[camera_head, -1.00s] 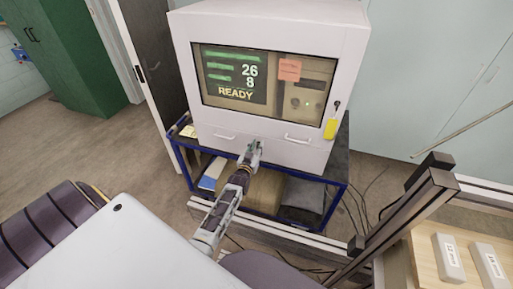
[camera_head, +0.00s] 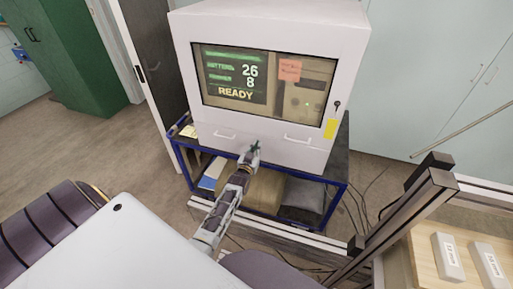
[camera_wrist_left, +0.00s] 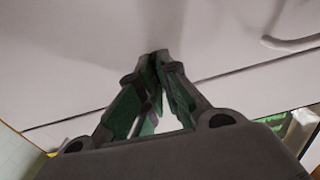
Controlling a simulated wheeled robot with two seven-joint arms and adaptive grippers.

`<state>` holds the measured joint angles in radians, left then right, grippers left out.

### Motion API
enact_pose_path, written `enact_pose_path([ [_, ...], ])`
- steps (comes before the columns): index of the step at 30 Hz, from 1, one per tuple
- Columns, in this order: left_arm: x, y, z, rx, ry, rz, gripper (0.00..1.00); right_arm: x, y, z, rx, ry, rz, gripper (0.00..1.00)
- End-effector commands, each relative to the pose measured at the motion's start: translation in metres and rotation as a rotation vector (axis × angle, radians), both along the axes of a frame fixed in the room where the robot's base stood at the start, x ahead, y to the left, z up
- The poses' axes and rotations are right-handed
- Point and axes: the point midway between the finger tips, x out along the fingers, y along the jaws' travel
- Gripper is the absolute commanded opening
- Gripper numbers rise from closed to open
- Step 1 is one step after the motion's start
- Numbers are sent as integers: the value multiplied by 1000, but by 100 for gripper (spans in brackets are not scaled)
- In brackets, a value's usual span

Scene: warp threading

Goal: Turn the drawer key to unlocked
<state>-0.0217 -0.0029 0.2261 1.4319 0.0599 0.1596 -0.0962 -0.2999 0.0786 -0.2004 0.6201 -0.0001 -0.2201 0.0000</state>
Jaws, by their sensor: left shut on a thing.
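The white cabinet (camera_head: 280,22) has a lower drawer front (camera_head: 262,148) with two bar handles. My left gripper (camera_head: 252,152) reaches the drawer front between the handles. In the left wrist view, its green-padded fingers (camera_wrist_left: 158,62) are closed together at the tips, against or very near the white panel. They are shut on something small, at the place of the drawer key. The key itself is hidden between the fingertips, so its turn angle cannot be told. My right gripper is not in view.
Another key (camera_head: 337,105) with a yellow tag (camera_head: 330,129) hangs at the right of the cabinet window. The display (camera_head: 235,75) reads READY. A blue-framed cart (camera_head: 180,160) carries the cabinet. A wooden surface with white labelled blocks (camera_head: 449,257) stands at right.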

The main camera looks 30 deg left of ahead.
Motion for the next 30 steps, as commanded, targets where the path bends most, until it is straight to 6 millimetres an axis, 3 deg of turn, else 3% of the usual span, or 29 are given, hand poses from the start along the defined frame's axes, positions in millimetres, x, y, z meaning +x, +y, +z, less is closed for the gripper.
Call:
enact_pose_path([
  [11, 2, -2, 3, 206, 45, 1, 0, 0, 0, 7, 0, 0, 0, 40],
  [30, 4, -7, -1, 791, 183, 2, 0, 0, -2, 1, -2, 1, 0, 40],
])
